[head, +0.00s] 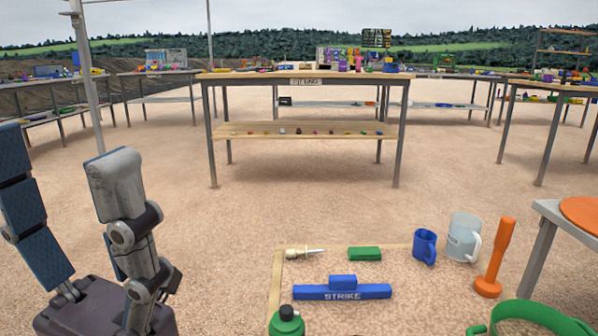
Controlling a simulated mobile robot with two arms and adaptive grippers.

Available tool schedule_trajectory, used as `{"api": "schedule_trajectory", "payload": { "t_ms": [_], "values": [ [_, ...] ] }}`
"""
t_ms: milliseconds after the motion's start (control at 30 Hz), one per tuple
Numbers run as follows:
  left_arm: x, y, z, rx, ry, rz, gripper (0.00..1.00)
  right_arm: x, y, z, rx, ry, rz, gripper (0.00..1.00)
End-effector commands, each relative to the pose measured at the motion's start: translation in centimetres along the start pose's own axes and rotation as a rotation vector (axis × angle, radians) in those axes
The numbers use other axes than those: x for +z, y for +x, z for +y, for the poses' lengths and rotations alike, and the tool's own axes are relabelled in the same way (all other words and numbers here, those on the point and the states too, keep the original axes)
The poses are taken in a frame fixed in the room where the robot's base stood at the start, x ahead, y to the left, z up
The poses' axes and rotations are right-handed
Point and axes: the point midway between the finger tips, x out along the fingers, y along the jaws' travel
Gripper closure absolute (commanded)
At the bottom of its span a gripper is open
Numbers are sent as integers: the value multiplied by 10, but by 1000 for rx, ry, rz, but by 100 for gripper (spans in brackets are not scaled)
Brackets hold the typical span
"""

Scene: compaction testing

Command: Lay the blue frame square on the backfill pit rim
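No blue frame can be made out for certain. A blue bar marked STRIKE (342,292), with a raised block on top, lies flat near the bottom centre. It lies inside a pale, thin-edged area (274,290) with a sandy surface. I cannot tell whether this edge is the backfill pit rim. At the left, grey and blue links of my own arm stand folded upright. No fingertips of either gripper show in the head view.
Around the bar are a pale pointed tool (304,253), a green block (364,253), a blue mug (424,246), a clear jug (463,238), an orange tamper (495,262), a green bottle (286,322) and a green ring-shaped rim (530,312). Open sand leads to a wooden table (245,75).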

Motion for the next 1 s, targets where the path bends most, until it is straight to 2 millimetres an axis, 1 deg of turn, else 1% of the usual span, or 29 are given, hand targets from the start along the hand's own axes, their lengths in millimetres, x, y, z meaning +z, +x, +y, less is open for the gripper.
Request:
{"api": "schedule_trajectory", "payload": {
  "t_ms": [33,100,500,567,700,767,1000],
  "values": [
    [-5,-1,1,4,1,18,36,6,3,0,0,0,1,89],
    [-8,1,2,7,2,28,36,8,3,0,0,-1,1,89],
    [-8,4,1,7,2,28,36,6,2,0,1,-1,1,89],
    [-6,4,1,4,1,21,36,2,1,0,1,-1,0,89],
    [0,1,-2,-9,-3,-15,36,-12,-5,0,1,-1,0,89],
    [3,-1,-3,-17,-6,-38,36,-21,-9,0,1,-1,0,89],
    [8,-13,-6,-39,-14,-92,36,-39,-16,0,0,-1,-1,89]
  ]
}}
